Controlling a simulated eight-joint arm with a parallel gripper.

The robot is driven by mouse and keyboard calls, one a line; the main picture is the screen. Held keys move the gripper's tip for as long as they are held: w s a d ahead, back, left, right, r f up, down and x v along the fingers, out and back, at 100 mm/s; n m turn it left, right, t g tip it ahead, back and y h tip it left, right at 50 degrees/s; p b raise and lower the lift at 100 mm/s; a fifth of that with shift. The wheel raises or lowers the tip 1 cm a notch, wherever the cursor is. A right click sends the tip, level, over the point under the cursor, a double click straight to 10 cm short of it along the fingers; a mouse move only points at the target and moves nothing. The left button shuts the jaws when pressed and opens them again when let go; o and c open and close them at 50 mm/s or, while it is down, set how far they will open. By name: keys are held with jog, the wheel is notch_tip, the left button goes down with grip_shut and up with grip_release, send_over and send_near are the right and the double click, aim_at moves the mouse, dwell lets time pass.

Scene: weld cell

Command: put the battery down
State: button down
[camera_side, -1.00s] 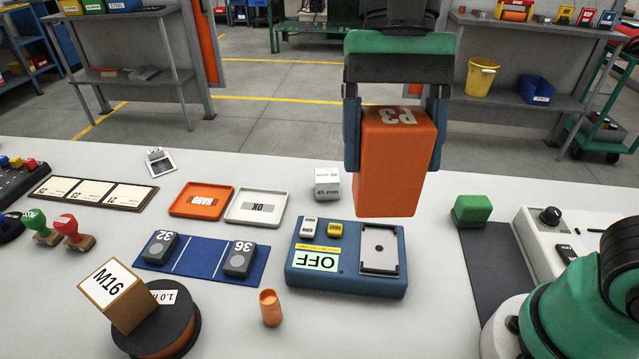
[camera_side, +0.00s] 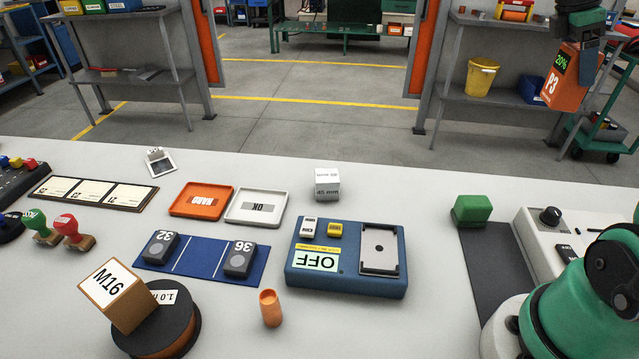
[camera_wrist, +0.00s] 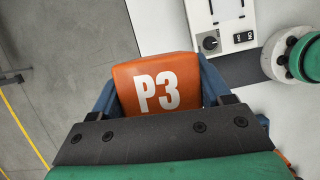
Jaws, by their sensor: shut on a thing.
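The orange battery (camera_side: 566,77) is marked P3 and shows a green "20%" display in the side view. My gripper (camera_side: 580,45) is shut on it and holds it up at the upper right, beyond the table's back edge in that picture. In the wrist view the battery (camera_wrist: 158,84) sits between the two blue fingers of my gripper (camera_wrist: 158,95), with its P3 face toward the camera. Its underside is hidden there, and grey floor and part of the white table show around it.
The blue charger box (camera_side: 340,283) with an OFF label and an empty grey bay (camera_side: 380,249) stands mid-table. A dark mat (camera_side: 490,275) with a green block (camera_side: 472,210) lies right of it. A white control panel (camera_side: 545,235) is at the right. Bare table (camera_side: 410,185) lies behind the charger.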

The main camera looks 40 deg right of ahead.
jog(key=shift+n, duration=0.5)
jog(key=shift+s+d+f, duration=0.35)
jog(key=shift+s+f, duration=0.05)
jog(key=shift+f, duration=2.9)
jog(key=shift+s+d+f, duration=0.35)
jog(key=shift+d+f, duration=0.05)
jog(key=shift+f, duration=2.95)
jog(key=shift+s+d+f, duration=0.35)
jog(key=shift+s+f, duration=0.05)
jog(key=shift+f, duration=2.9)
jog(key=shift+f, duration=0.1)
grip_release()
